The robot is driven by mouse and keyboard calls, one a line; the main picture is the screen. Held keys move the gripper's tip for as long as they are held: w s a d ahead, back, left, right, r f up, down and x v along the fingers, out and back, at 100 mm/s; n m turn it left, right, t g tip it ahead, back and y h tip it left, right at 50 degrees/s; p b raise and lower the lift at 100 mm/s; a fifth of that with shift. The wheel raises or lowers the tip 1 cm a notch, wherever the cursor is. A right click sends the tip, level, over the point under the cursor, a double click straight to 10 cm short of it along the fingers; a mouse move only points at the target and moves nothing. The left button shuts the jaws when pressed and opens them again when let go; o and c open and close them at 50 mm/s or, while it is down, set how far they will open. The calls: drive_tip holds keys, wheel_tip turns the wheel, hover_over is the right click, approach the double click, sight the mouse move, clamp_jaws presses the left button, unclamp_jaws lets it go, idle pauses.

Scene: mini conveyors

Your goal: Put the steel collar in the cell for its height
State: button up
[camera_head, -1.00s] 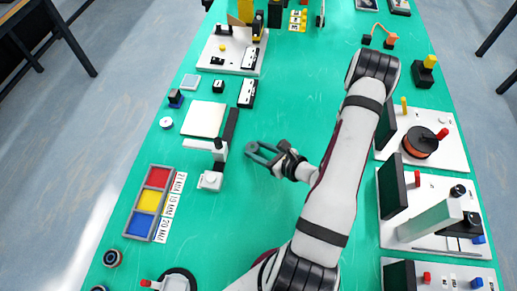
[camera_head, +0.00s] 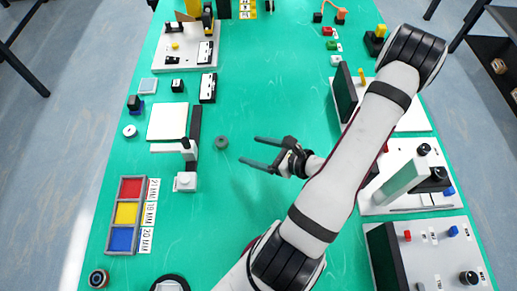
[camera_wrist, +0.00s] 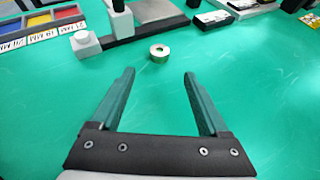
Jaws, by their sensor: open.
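The steel collar (camera_head: 221,142) is a small grey ring lying flat on the green table, right of the measuring stand (camera_head: 185,182). In the wrist view the collar (camera_wrist: 159,53) lies beyond my fingertips, roughly midway between them. My gripper (camera_head: 262,153) is open and empty, to the right of the collar and apart from it. The grey cell tray (camera_head: 108,216) at the left has red (camera_head: 131,188), yellow (camera_head: 126,213) and blue (camera_head: 121,239) cells, labelled 21 MM, 19 MM and 20 MM. No cell shows anything in it.
A white plate (camera_head: 168,122) and dark bar (camera_head: 195,125) lie behind the stand. White device panels (camera_head: 405,170) line the right edge. A dark ring-shaped part (camera_head: 98,278) stands front left. The table's middle is mostly clear.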

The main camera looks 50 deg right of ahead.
drive_tip(key=shift+v, duration=0.8)
drive_tip(key=w+a+r+n+g+y, duration=0.3)
drive_tip(key=a+r+n+g+y, duration=0.35)
drive_tip(key=a+r+n, duration=0.4)
drive_tip(key=s+a+r+n+g+h, duration=0.4)
drive_tip(key=s+a+n+g, duration=0.3)
drive_tip(key=a+n, duration=0.5)
drive_tip(key=shift+s+a+r+n, duration=0.2)
drive_tip(key=shift+s+r+n, duration=0.25)
drive_tip(key=shift+s+n, duration=0.8)
drive_tip(key=shift+o, duration=0.4)
drive_tip(key=s+n+h, duration=0.1)
drive_tip(key=s+d+r+n+h, duration=0.1)
drive_tip(key=n, duration=0.1)
drive_tip(key=shift+r+h, duration=0.15)
drive_tip(key=shift+h, duration=0.2)
drive_tip(key=shift+d+r+t, duration=0.1)
drive_tip(key=shift+d+t, duration=0.1)
drive_tip(key=shift+t, duration=0.05)
